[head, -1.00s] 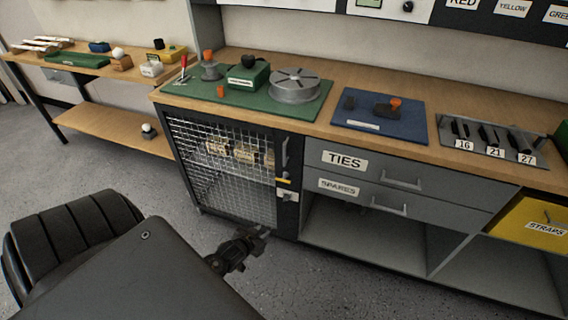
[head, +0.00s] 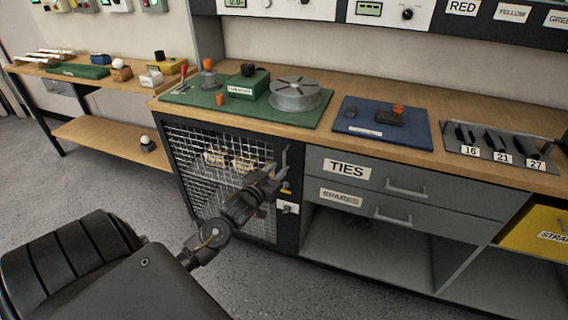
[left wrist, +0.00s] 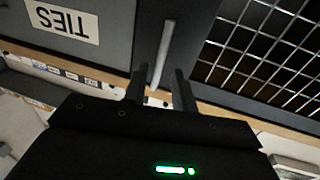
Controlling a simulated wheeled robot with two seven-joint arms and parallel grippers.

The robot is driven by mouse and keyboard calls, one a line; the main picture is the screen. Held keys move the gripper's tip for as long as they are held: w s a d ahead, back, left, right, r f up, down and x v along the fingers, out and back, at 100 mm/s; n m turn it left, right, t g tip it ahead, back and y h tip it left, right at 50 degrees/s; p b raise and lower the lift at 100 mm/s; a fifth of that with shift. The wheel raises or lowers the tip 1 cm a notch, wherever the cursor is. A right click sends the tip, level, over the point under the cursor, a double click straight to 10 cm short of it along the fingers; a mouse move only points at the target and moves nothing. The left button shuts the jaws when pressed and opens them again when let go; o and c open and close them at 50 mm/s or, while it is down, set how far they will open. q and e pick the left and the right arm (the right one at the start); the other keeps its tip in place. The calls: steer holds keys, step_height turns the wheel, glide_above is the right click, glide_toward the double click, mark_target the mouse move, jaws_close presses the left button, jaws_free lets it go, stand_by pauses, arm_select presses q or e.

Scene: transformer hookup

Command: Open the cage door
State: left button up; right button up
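The cage door (head: 205,182) is a wire-mesh panel in a dark frame at the left of the bench, and it looks shut. Its upright bar handle (head: 285,160) is on the right side of the frame. The handle also shows in the left wrist view (left wrist: 166,48), between the fingers' lines. My left gripper (head: 272,173) is in front of the door's right edge, close to the handle. Its two fingers (left wrist: 161,88) are apart, one on each side of the handle's near end in the picture. I cannot tell whether they touch it. My right gripper is not in view.
A yellow piece (head: 286,187) and a pale plate (head: 288,207) sit below the handle. The TIES drawer (head: 385,178) and SPARES drawer (head: 375,207) are shut to the right. The bench top (head: 335,92) carries fixtures. The grey floor before the cage is open.

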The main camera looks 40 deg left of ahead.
mark_target(284, 162)
arm_select(q)
steer(key=w, duration=0.5)
steer(key=shift+a, duration=0.3)
steer(key=shift+s, duration=0.1)
jaws_close()
